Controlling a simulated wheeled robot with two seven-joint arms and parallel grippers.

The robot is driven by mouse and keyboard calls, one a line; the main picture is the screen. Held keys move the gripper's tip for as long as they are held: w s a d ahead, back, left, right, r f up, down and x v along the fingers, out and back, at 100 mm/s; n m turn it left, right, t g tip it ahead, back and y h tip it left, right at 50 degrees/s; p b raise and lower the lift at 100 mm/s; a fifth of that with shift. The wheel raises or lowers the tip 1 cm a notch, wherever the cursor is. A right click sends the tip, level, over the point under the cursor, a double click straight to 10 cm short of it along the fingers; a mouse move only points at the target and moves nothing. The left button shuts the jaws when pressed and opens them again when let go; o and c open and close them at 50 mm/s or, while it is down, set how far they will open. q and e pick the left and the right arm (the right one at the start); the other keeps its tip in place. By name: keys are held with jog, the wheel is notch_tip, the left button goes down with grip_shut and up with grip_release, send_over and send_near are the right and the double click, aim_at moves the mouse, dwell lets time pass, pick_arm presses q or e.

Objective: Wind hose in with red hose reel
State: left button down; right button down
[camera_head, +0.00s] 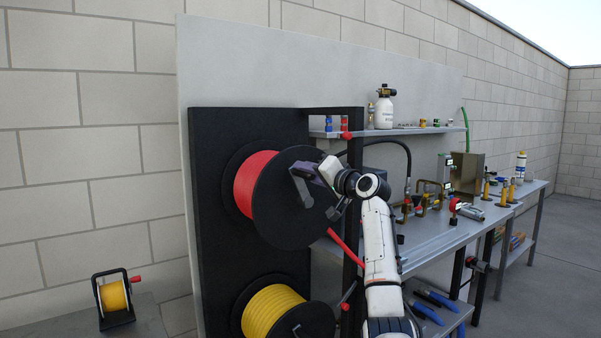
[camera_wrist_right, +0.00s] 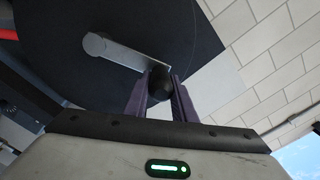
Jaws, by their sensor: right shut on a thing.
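The red hose reel (camera_head: 258,186) is mounted on a black panel, with red hose wound behind a large black disc. A loose length of red hose (camera_head: 345,246) runs down to the right from the reel. My right gripper (camera_head: 312,172) is in front of the disc at the crank. In the right wrist view, the grey crank arm (camera_wrist_right: 115,50) ends in a dark round knob (camera_wrist_right: 159,82). My right gripper's fingers (camera_wrist_right: 160,95) are closed around this knob. The disc fills much of that view. My left gripper is not in view.
A yellow hose reel (camera_head: 272,312) is mounted below the red one. A small yellow reel (camera_head: 113,296) stands at lower left. To the right, a workbench (camera_head: 425,245) holds fittings and tools, under a shelf (camera_head: 400,131) with a white bottle (camera_head: 384,108).

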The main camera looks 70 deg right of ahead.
jog(key=shift+s+d+m, duration=0.15)
jog(key=shift+d+m, duration=0.05)
jog(key=shift+m, duration=0.1)
dwell(0.4)
jog(key=c, duration=1.5)
grip_release()
jog(key=shift+s+d, duration=0.1)
jog(key=shift+s+a+f, duration=0.1)
jog(key=shift+s+a, duration=0.15)
jog(key=shift+a, duration=0.05)
jog(key=b+v, duration=0.2)
jog(key=v, duration=0.7)
jog(key=shift+s+a+b, duration=0.2)
jog(key=shift+b, duration=0.1)
